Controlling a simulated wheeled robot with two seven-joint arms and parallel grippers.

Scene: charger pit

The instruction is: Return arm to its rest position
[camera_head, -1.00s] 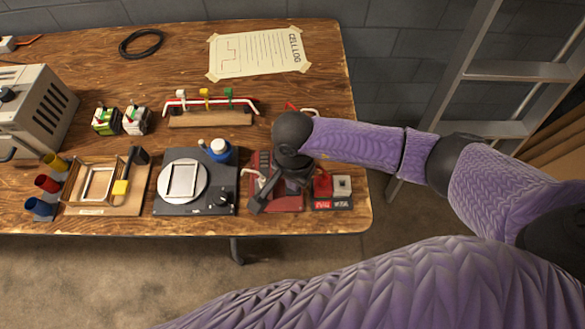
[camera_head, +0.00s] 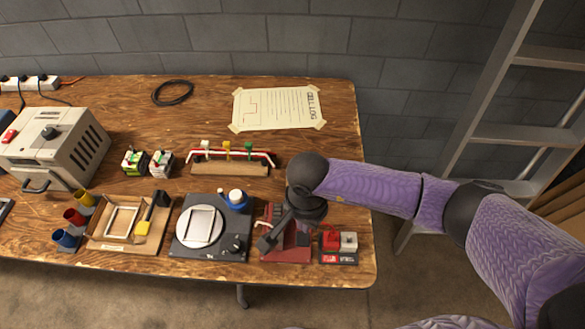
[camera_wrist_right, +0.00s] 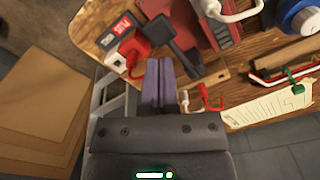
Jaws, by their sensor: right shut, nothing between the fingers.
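My right arm reaches in from the right in the head view, in a purple sleeve with dark joints. It ends in my right gripper (camera_head: 308,222), pointing down over the table's right end, partly hidden by my own wrist. In the right wrist view its two fingers (camera_wrist_right: 158,72) lie against each other, shut and empty. Below it are a red device (camera_head: 285,252) with a dark lever and a small box with red and white blocks (camera_head: 339,243). I cannot tell how high the fingertips are above them. My left gripper is not in view.
A ladder (camera_head: 505,130) stands right of the table. Cardboard (camera_wrist_right: 40,110) shows in the wrist view.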

